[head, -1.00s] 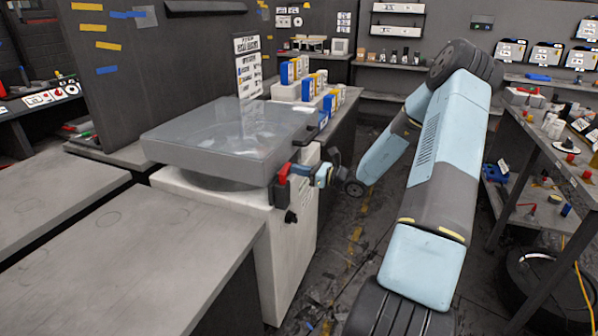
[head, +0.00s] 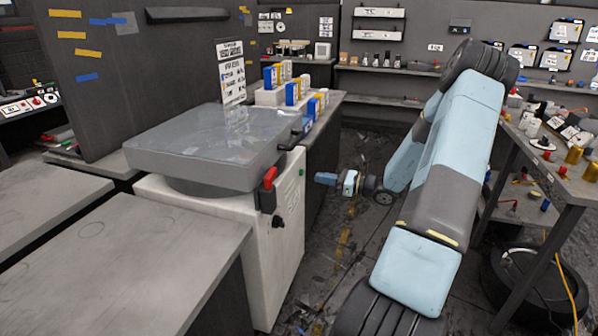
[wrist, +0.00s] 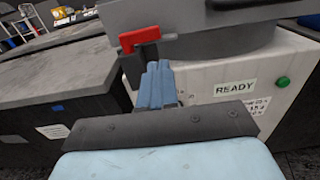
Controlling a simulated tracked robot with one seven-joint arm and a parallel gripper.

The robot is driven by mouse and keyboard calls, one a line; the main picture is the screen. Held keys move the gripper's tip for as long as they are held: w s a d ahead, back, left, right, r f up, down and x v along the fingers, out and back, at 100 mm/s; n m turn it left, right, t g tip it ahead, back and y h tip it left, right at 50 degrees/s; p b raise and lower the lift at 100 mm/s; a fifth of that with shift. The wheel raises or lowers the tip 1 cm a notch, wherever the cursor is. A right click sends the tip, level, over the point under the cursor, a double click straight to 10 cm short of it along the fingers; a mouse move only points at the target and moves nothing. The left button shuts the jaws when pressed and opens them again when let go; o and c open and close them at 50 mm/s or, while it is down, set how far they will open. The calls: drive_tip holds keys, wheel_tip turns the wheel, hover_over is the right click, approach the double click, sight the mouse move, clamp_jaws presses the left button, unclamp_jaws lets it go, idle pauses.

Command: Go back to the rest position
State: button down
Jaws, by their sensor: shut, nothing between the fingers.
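My gripper (head: 326,179) is at the end of my light-blue arm in the head view, to the right of the white machine (head: 285,235) and apart from it. In the wrist view my gripper (wrist: 158,72) shows its blue fingers pressed together, with nothing between them. Beyond the fingers in the wrist view is a red lever (wrist: 139,39). The red lever (head: 269,178) also shows in the head view, on the machine's near right corner below its grey glossy lid (head: 205,145).
Grey tables (head: 120,265) stand at the left. A workbench (head: 560,190) with bottles and tools runs along the right, with a tyre (head: 535,285) under it. The floor between machine and bench is open around my arm. A green button (wrist: 283,82) and READY label sit on the machine.

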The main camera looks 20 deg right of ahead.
drive_tip(key=s+a+r+n+g+h, duration=0.2)
drive_tip(key=s+a+r+n+g, duration=0.45)
drive_tip(key=a, duration=0.25)
drive_tip(key=s+a+r+n+g+h, duration=0.2)
drive_tip(key=s+a+r+n+g, duration=0.4)
drive_tip(key=a+n, duration=0.25)
drive_tip(key=s+a+r+n+t+h, duration=0.1)
drive_tip(key=s+r+n+t+h, duration=0.2)
drive_tip(key=s+r, duration=0.4)
drive_tip(key=s+a+r+n+t+h, duration=0.1)
drive_tip(key=s+r+n+t+h, duration=0.2)
drive_tip(key=s, duration=0.9)
wheel_tip(320, 180, up, 4)
drive_tip(key=n+h, duration=0.3)
drive_tip(key=n, duration=0.2)
drive_tip(key=shift+s+a+n, duration=0.15)
drive_tip(key=shift+s+n, duration=0.1)
drive_tip(key=shift+n, duration=0.05)
